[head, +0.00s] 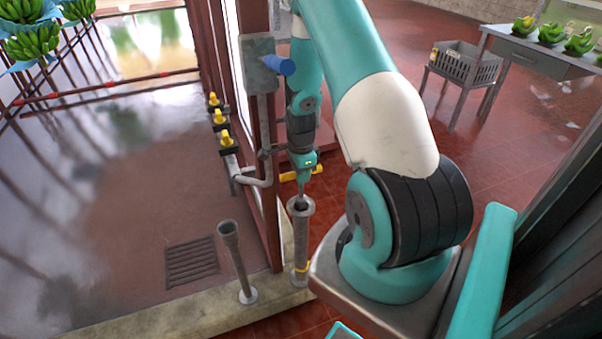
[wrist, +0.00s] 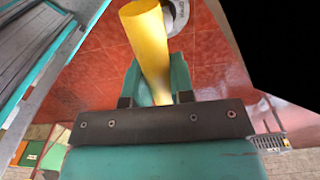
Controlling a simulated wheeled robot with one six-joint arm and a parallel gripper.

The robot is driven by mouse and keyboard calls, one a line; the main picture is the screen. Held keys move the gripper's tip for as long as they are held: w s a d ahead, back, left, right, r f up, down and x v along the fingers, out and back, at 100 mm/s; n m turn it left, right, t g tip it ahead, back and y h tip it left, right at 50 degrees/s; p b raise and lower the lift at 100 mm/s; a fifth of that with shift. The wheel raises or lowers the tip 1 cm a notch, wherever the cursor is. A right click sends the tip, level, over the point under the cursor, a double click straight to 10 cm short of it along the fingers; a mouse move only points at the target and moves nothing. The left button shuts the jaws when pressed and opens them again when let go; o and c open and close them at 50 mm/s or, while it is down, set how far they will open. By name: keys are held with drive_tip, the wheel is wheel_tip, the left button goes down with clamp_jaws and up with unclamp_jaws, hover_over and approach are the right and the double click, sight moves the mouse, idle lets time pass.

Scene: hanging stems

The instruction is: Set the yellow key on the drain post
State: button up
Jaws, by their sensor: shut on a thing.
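The yellow key has a level yellow bar handle (head: 288,177), with a thin grey shaft hanging below it. My gripper (head: 303,168) is shut on the handle, which sticks out on both sides. In the wrist view the handle (wrist: 148,50) runs up and away between my jaws (wrist: 155,92). The shaft's lower end meets the open top of a grey post with a yellow band (head: 300,240); I cannot tell how far inside it is. A second grey post, the one nearer the drain grate (head: 190,262), is the likely drain post (head: 236,262). It stands upright with nothing on it.
A red-brown frame upright (head: 262,170) stands close left of my gripper, with a grey box and blue knob (head: 279,65). Several yellow-handled valves (head: 222,118) sit beyond it. A concrete curb (head: 170,320) bears the posts. A grey crate (head: 465,64) and table stand far right.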

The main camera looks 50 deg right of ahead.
sight(301, 196)
drive_tip(key=shift+f, duration=0.1)
drive_tip(key=shift+f+b, duration=1)
drive_tip(key=shift+f, duration=0.65)
drive_tip(key=shift+f+b, duration=0.75)
drive_tip(key=shift+f, duration=0.25)
idle(1.2)
drive_tip(key=o, duration=1.3)
drive_tip(key=shift+o, duration=0.2)
